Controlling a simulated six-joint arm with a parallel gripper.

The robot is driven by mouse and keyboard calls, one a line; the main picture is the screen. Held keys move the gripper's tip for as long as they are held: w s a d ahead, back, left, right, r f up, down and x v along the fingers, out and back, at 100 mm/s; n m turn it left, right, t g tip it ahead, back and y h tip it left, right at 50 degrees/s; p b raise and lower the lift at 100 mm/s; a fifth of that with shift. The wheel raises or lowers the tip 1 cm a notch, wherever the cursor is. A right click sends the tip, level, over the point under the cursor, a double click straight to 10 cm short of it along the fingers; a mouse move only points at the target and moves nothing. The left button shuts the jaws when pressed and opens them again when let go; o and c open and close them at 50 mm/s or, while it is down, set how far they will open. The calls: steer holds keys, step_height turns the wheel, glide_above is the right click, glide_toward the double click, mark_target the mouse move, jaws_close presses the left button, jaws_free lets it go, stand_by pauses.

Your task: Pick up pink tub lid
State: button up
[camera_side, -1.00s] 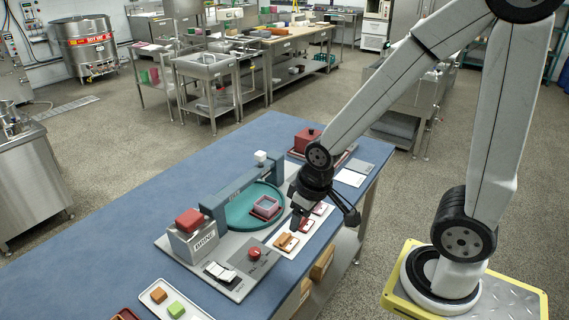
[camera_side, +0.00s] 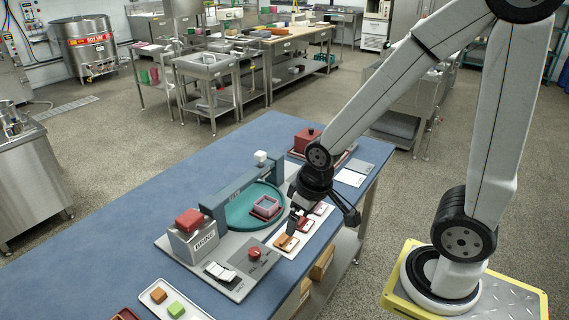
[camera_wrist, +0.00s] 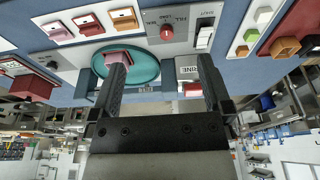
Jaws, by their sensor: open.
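A pink square tub (camera_side: 266,205) sits in a red holder on the round teal plate (camera_side: 240,214). My gripper (camera_side: 324,217) is open and empty above the row of lids, touching none of them. Its fingers (camera_wrist: 162,65) are wide apart in the wrist view.
A teal bridge (camera_side: 237,190) spans the plate's back. A grey box with a red block (camera_side: 189,220), a red knob (camera_side: 254,253) and white switches share the base. A red box (camera_side: 307,139) stands farther back.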

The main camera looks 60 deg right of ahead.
steer(key=w+d+f+m+g, duration=0.1)
steer(key=w+d+f+m, duration=0.3)
steer(key=w+d+m, duration=0.65)
steer(key=d+f+m, duration=0.2)
steer(key=d, duration=0.3)
steer(key=d+f+m+g, duration=0.1)
steer(key=d+f+m, duration=0.1)
steer(key=d, duration=0.3)
steer(key=d+f+m, duration=0.2)
steer(key=d+f, duration=0.1)
steer(key=d, duration=0.3)
steer(key=shift+s+d+f+m+g, duration=0.1)
steer(key=shift+s+f+m+g, duration=0.15)
steer(key=shift+s+f+g, duration=0.1)
steer(key=shift+s+d+f+m, duration=0.1)
steer(key=shift+d+f+m, duration=0.2)
steer(key=shift+d, duration=0.15)
steer(key=shift+f, duration=1.3)
steer(key=shift+a+f, duration=0.1)
steer(key=shift+f, duration=2.45)
